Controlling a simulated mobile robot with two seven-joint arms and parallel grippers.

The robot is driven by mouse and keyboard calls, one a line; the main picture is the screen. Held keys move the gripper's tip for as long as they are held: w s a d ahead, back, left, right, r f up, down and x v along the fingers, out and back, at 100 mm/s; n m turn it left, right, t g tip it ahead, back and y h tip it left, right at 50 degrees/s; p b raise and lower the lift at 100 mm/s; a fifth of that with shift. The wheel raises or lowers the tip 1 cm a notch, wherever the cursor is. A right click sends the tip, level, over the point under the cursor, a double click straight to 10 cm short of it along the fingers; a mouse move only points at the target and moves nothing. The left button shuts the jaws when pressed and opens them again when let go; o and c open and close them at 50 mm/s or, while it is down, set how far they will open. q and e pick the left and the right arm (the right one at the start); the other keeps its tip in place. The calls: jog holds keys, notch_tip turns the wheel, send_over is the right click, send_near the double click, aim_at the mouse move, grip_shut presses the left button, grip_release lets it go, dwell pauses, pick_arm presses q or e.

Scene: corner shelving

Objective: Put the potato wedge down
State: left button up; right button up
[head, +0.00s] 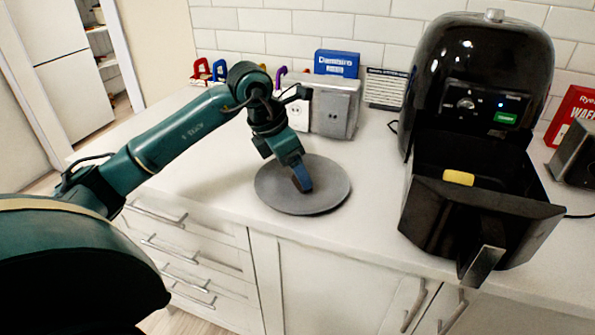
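A yellow potato wedge (458,177) lies in the pulled-out basket (480,228) of the black air fryer on the right. My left gripper (302,183) points down over the middle of a round grey plate (330,195), with its tip at or just above the plate. I cannot tell whether its fingers are open or shut, or whether anything is between them. No wedge shows clearly on the plate. My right gripper is not in view.
The black air fryer (480,60) stands at the back right, its basket handle jutting toward the counter's front edge. A grey box (337,105) and a blue box (337,63) stand behind the plate. White counter between plate and fryer is clear.

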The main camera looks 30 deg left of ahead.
pick_arm(q)
jog(key=v, duration=0.9)
jog(key=shift+r, duration=0.25)
jog(key=shift+s, duration=0.2)
